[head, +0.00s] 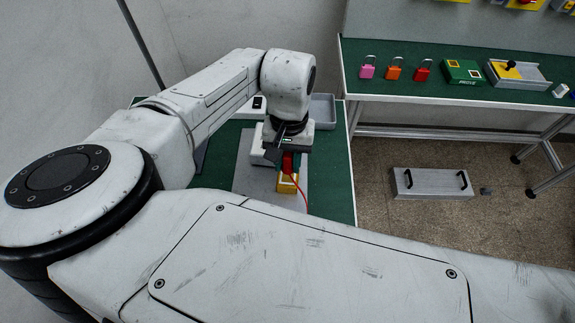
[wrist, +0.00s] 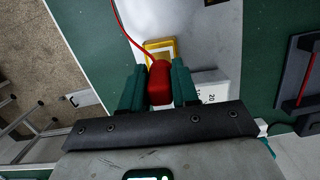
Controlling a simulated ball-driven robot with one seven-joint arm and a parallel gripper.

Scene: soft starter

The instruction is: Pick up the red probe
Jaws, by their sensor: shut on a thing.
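The red probe (wrist: 160,84) sits between the two fingers of my gripper (wrist: 159,88) in the wrist view, with a finger against each side. Its red cable runs up and left from its end. In the head view the red probe (head: 287,163) shows below my gripper (head: 283,155), partly hidden by the wrist. I cannot tell whether the probe touches that block.
A white box (wrist: 212,85) lies beside the right finger. A green-topped table (head: 335,190) lies beneath the arm. A second bench (head: 430,97) at the back right holds pink, orange and red padlocks (head: 423,70) and a green box (head: 462,72). A grey case (head: 430,184) lies on the floor.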

